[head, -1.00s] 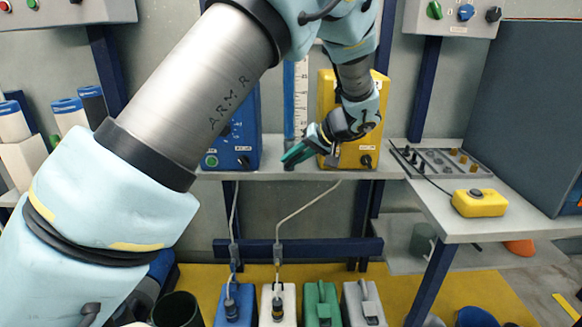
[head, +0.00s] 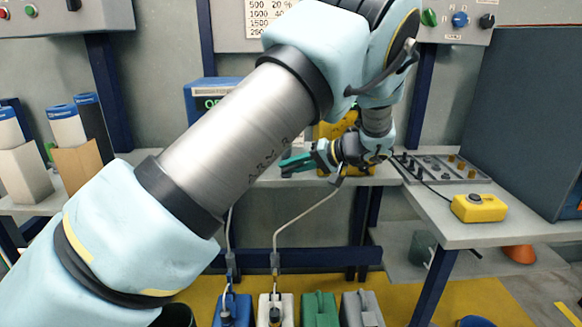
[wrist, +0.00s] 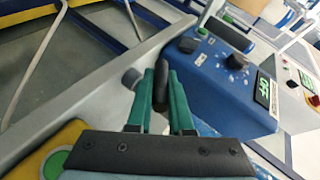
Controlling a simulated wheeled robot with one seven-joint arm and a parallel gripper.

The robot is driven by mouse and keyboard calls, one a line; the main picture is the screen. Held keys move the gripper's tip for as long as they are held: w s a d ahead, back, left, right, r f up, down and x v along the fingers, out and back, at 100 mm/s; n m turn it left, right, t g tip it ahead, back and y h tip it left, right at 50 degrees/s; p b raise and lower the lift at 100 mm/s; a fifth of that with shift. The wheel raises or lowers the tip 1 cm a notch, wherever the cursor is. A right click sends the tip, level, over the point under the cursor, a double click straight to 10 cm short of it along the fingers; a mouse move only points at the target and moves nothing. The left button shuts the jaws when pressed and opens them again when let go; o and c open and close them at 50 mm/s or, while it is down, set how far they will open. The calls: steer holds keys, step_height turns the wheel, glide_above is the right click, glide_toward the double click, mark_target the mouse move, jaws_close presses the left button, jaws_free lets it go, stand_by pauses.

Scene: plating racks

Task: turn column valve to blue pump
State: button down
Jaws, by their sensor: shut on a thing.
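My gripper (wrist: 160,82) has green fingers that are shut on a dark valve handle (wrist: 160,92) in the wrist view. In the head view my gripper (head: 298,163) is at the shelf's front, between the pumps, its fingers pointing left. The blue pump (wrist: 215,85) stands at the right in the wrist view, with dark knobs and a lit display. In the head view only the top left of the blue pump (head: 205,97) shows past my arm. The yellow pump (head: 335,130) is mostly hidden behind my wrist. The column and the valve body are hidden by my arm and fingers.
A grey rack (head: 440,167) with small fittings and a yellow box (head: 479,207) lie on the right-hand bench. Blue, white, green and grey canisters (head: 319,309) stand on the floor below. Pale hoses run down from the shelf. White cylinders with blue caps (head: 66,124) stand at left.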

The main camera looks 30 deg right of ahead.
steer(key=shift+s+d+f, duration=0.1)
steer(key=shift+d, duration=0.05)
steer(key=c, duration=0.8)
jaws_free()
steer(key=b+v, duration=0.1)
steer(key=v, duration=0.9)
steer(key=shift+s+d+r, duration=0.15)
steer(key=shift+s+r, duration=0.05)
steer(key=shift+r, duration=0.05)
